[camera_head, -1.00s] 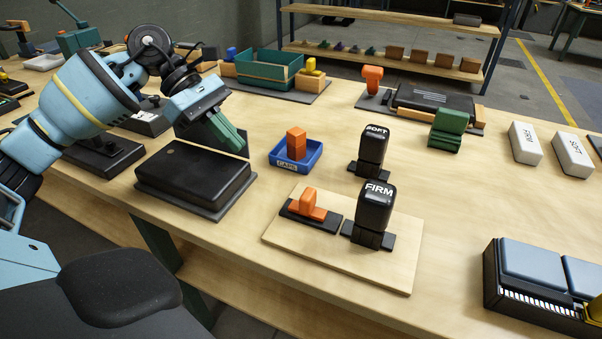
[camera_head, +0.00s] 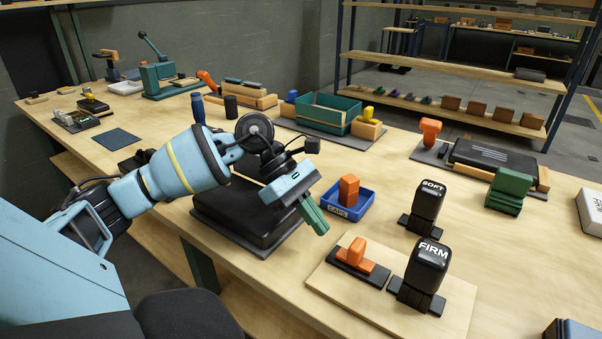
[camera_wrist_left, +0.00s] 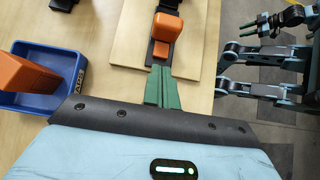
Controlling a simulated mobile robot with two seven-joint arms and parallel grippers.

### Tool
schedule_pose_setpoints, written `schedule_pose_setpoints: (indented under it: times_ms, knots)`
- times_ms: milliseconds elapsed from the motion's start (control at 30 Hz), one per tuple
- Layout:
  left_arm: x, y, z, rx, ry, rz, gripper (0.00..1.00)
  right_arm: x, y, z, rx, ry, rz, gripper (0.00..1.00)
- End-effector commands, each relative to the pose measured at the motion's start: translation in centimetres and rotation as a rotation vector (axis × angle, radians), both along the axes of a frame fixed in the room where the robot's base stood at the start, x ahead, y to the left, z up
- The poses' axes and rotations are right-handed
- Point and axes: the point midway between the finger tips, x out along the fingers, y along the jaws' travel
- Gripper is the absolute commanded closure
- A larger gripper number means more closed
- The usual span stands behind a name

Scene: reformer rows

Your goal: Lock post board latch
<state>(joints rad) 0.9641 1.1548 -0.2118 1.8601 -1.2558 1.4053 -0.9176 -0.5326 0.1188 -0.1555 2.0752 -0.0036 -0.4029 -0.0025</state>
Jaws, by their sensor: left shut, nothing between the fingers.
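The post board (camera_head: 380,309) is a thin pale wooden board at the table's front edge. On it sit an orange latch (camera_head: 357,253) on a black base and a black post marked FIRM (camera_head: 426,265). My left gripper (camera_head: 317,219) has green fingers, shut and empty, left of the latch and apart from it in the head view. In the left wrist view the fingers (camera_wrist_left: 164,85) point at the orange latch (camera_wrist_left: 166,28) over the board (camera_wrist_left: 193,40). My right gripper (camera_wrist_left: 262,25) shows small at the upper right there; its opening is unclear.
A blue CAPS tray (camera_head: 362,208) with an orange block (camera_head: 348,189) stands behind the board. A black SOFT post (camera_head: 426,205) stands behind the FIRM post. A black box (camera_head: 225,215) lies under my left wrist. A green block (camera_head: 509,190) is further right.

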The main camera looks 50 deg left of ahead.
Motion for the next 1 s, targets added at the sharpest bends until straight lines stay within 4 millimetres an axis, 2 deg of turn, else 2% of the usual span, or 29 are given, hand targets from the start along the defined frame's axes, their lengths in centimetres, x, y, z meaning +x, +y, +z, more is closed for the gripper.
schedule_pose_setpoints:
  times_ms: [33,100,300,567,800,1000]
  knots:
    - [0.1,-0.7,-0.5,-0.003,0.000,-0.004,1.00,0.2,0.1,0.1,0.001,-0.004,-0.003,0.64]
    - [0.4,-1.8,-0.2,-0.003,-0.004,-0.005,1.00,0.4,0.1,0.5,0.003,-0.008,-0.005,0.64]
    - [0.9,-3.8,-0.3,-0.001,-0.003,-0.001,1.00,0.4,0.3,0.9,0.008,-0.010,-0.011,0.64]
    - [1.0,-4.4,-0.4,0.000,-0.001,-0.001,1.00,-0.8,0.2,0.7,0.007,0.012,-0.011,0.64]
    - [1.1,-4.6,-0.4,-0.001,-0.001,-0.001,1.00,-0.8,0.1,0.7,0.004,0.012,-0.005,0.64]
    - [1.8,-7.7,-0.2,-0.003,-0.004,-0.004,1.00,-0.4,0.0,1.3,0.002,0.004,-0.002,0.64]
